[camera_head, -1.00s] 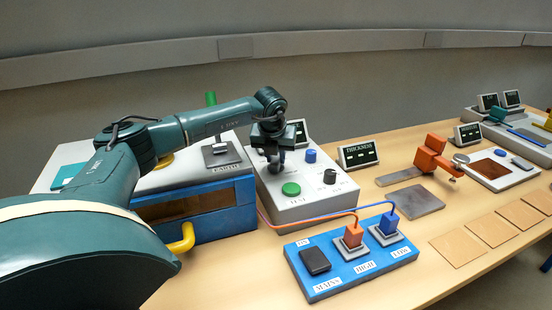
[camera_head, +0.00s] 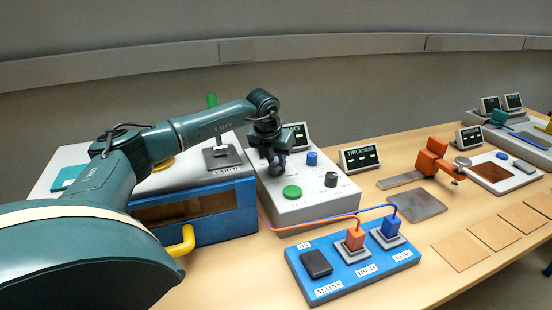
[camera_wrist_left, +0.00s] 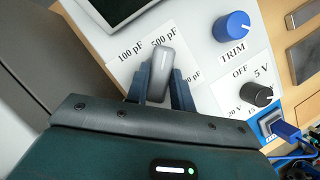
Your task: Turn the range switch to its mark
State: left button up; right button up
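The range switch (camera_wrist_left: 162,70) shows in the left wrist view as a grey, bar-shaped knob beside labels reading 100 pF and 500 pF. A third pF label is partly covered. My left gripper (camera_wrist_left: 161,88) has one blue finger on each side of the knob, very close to it. I cannot tell whether both fingers press on it. The knob's upper end sticks out past the fingers. In the head view my left gripper (camera_head: 277,170) is low over the back left of the grey instrument box (camera_head: 318,205) and hides the switch. My right gripper is not in view.
On the box are a green button (camera_head: 292,192), a blue TRIM knob (camera_head: 312,158) and a black voltage knob (camera_head: 331,179). A blue panel (camera_head: 335,283) with cables stands in front. A blue-fronted cabinet (camera_head: 225,220) is at left. A THICKNESS display (camera_head: 359,158) stands behind.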

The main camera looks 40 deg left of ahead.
pick_arm(q)
jog(key=o, duration=0.5)
jog(key=b+v, duration=0.1)
jog(key=v, duration=1.2)
jog(key=shift+r, duration=0.1)
